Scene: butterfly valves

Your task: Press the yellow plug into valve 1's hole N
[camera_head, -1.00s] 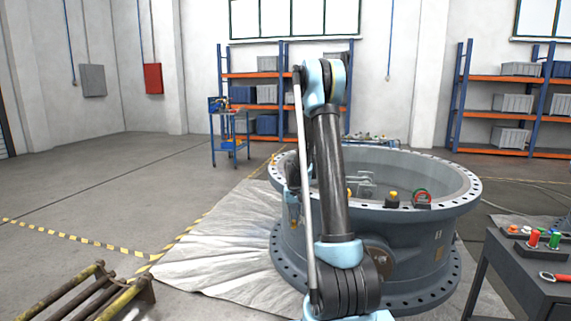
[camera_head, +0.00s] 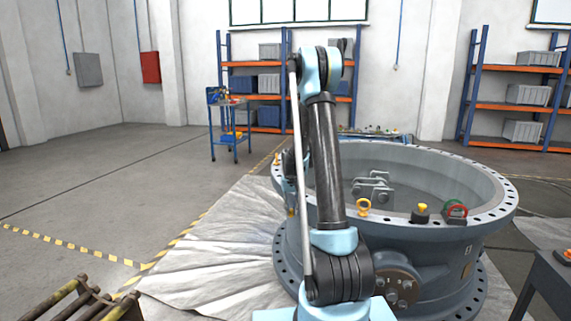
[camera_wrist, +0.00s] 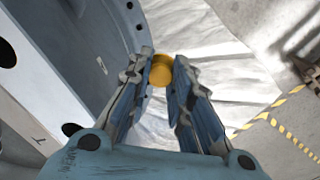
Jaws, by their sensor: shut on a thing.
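The yellow plug (camera_wrist: 161,72) is between the fingertips of my gripper (camera_wrist: 162,67) in the wrist view, with its round face showing. My gripper is shut on it. The plug appears to be beside the valve's grey-blue flange (camera_wrist: 95,35), over the pale sheet; I cannot tell the exact gap. The large grey valve (camera_head: 440,240) stands on the floor in the head view, its top flange ringed with holes. My arm crosses in front of its left side and largely hides my gripper there. I cannot read which hole is N.
A yellow eyebolt (camera_head: 363,207), a black-and-yellow piece (camera_head: 420,213) and a red-and-green ring piece (camera_head: 455,209) are on the flange. A dark table (camera_head: 550,285) is at lower right. A pale sheet (camera_head: 215,245) covers floor left of the valve. A rack of bars (camera_head: 80,305) lies lower left.

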